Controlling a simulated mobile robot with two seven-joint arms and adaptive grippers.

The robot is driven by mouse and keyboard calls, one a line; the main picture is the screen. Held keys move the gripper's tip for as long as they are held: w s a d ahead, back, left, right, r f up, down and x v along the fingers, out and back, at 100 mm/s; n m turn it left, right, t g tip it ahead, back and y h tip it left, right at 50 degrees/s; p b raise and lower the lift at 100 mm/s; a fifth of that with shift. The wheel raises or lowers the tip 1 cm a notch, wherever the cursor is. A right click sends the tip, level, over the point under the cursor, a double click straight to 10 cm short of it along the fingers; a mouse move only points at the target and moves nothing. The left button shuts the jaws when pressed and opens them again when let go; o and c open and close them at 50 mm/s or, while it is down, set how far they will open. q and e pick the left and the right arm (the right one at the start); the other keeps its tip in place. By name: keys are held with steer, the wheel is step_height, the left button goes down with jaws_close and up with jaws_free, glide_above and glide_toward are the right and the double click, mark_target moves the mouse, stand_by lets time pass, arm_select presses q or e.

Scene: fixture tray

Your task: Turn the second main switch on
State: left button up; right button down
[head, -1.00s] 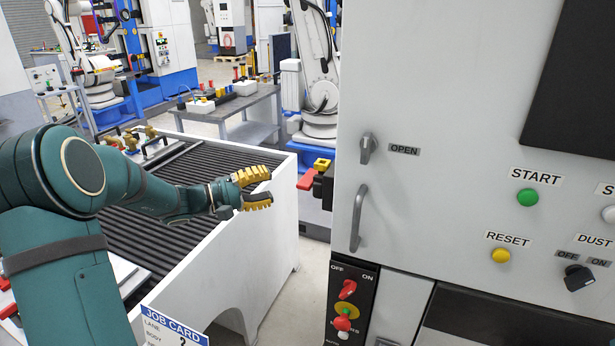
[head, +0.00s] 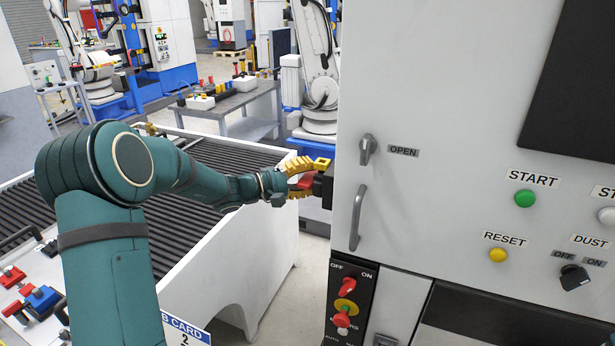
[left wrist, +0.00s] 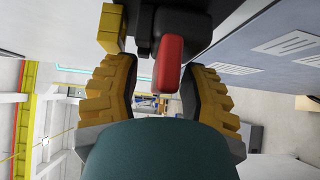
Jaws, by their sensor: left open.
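A red lever (head: 306,182) sticks out from a black box (head: 324,188) on the left side of the grey cabinet, beside a yellow block (head: 321,164). My left gripper (head: 302,179) is open around the lever, its yellow fingers above and below it. In the left wrist view the red lever (left wrist: 169,62) stands between the two spread fingers, with gaps on both sides; the yellow block (left wrist: 110,28) is beside the left fingertip. A panel under the door handle has a red knob (head: 348,287) between OFF and ON. My right gripper is out of view.
The grey cabinet (head: 450,220) fills the right, with START (head: 525,198) and RESET (head: 498,255) buttons and a dark DUST knob (head: 574,277). A white-walled roller conveyor (head: 262,250) lies under my left arm. A grey table (head: 240,118) stands behind.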

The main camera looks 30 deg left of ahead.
arm_select(q)
jaws_close()
